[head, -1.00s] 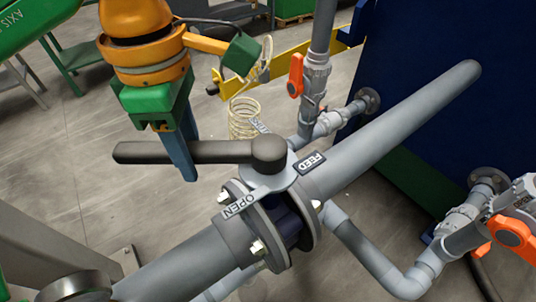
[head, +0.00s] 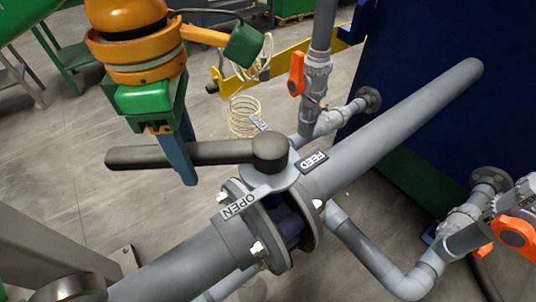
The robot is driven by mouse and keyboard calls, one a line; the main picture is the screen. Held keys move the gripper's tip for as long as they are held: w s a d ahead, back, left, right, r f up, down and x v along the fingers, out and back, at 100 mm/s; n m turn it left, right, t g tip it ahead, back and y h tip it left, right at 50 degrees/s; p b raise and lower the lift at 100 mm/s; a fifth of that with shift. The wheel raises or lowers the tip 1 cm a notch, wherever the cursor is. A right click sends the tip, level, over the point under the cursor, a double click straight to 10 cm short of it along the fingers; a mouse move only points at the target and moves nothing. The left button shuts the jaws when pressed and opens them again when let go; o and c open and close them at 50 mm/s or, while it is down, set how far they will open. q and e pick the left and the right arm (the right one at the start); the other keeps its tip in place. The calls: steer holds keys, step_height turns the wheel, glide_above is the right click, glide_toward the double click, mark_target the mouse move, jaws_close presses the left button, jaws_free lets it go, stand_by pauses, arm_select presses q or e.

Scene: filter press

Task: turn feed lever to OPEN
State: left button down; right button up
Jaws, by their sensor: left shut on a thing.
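The feed lever (head: 228,152) is a dark grey bar reaching left from a round hub (head: 269,153) on top of the valve. The FEED label (head: 314,161) is to the right of the hub. The OPEN label (head: 239,206) is at the front left of the hub, and another label (head: 260,123), too small to read, is behind it. My left gripper (head: 176,158) comes down from above and is shut on the lever between its free end and the hub. The lever's bar points left and is not over the OPEN label. My right gripper is out of view.
A large grey pipe (head: 400,128) runs through the valve from front left to back right. Orange-handled valves (head: 296,74) stand behind and at the right (head: 515,233). A dark blue panel (head: 430,50) fills the right background.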

arm_select(q)
steer(key=s+n+b, duration=0.1)
steer(key=n, duration=0.1)
steer(key=s+d+n, duration=0.1)
steer(key=s+n, duration=0.1)
steer(key=s+d+n+b, duration=0.1)
steer(key=s+n, duration=0.1)
steer(key=shift+s+f+n+b, duration=0.15)
steer(key=shift+n+b, duration=0.2)
steer(key=shift+n, duration=0.05)
steer(key=c, duration=0.9)
jaws_free()
steer(key=o, duration=0.7)
steer(key=shift+s+d, duration=0.2)
steer(key=shift+s, duration=0.1)
steer(key=shift+c, duration=0.2)
step_height(320, 180, up, 7)
steer(key=p, duration=0.7)
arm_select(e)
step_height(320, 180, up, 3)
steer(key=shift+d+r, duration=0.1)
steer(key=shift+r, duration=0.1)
